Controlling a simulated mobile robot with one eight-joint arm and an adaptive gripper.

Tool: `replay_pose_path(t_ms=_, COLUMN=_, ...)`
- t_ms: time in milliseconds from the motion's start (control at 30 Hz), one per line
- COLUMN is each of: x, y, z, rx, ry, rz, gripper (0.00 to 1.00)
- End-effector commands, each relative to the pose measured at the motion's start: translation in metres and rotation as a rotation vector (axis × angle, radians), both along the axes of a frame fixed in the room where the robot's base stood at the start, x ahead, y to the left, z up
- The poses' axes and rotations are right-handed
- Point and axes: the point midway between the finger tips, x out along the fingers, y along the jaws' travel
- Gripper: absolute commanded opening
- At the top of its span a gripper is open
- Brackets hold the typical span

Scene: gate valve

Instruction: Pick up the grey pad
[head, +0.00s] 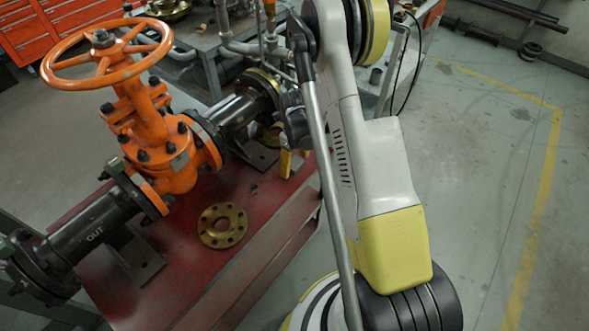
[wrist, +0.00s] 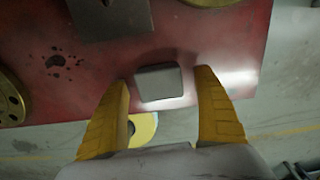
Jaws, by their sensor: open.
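The grey pad (wrist: 158,86) is a small rounded block on the red bench top, near its edge, in the wrist view. My gripper (wrist: 164,78) is open, with its yellow fingers to the left and right of the pad in that picture. I cannot tell how far above the bench the fingertips are, or whether they touch the pad. In the head view my gripper (head: 293,164) is partly behind my arm, over the right end of the red bench. I cannot make out the pad there.
The orange gate valve (head: 163,145) with its handwheel (head: 107,55) stands on the red bench (head: 180,275). A loose brass flange (head: 222,225) lies in front of it. A dark pipe (head: 240,112) runs close to my gripper. Open floor (head: 480,170) lies to the right.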

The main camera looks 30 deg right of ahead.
Motion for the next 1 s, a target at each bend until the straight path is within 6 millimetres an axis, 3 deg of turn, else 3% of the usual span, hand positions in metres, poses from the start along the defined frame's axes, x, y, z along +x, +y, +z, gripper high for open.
replay_pose_path(t_ms=67, x=0.0, y=0.0, z=-0.008, rx=0.0, ry=0.0, rz=0.0, gripper=0.79)
replay_pose_path(t_ms=267, x=0.0, y=0.0, z=-0.006, rx=0.0, ry=0.0, rz=0.0, gripper=0.77)
replay_pose_path(t_ms=433, x=0.0, y=0.0, z=-0.006, rx=0.0, ry=0.0, rz=0.0, gripper=0.25)
replay_pose_path(t_ms=467, x=0.0, y=0.0, z=-0.006, rx=0.0, ry=0.0, rz=0.0, gripper=0.23)
replay_pose_path(t_ms=833, x=0.0, y=0.0, z=-0.004, rx=0.0, ry=0.0, rz=0.0, gripper=0.23)
replay_pose_path(t_ms=1000, x=0.0, y=0.0, z=0.012, rx=0.0, ry=0.0, rz=0.0, gripper=0.23)
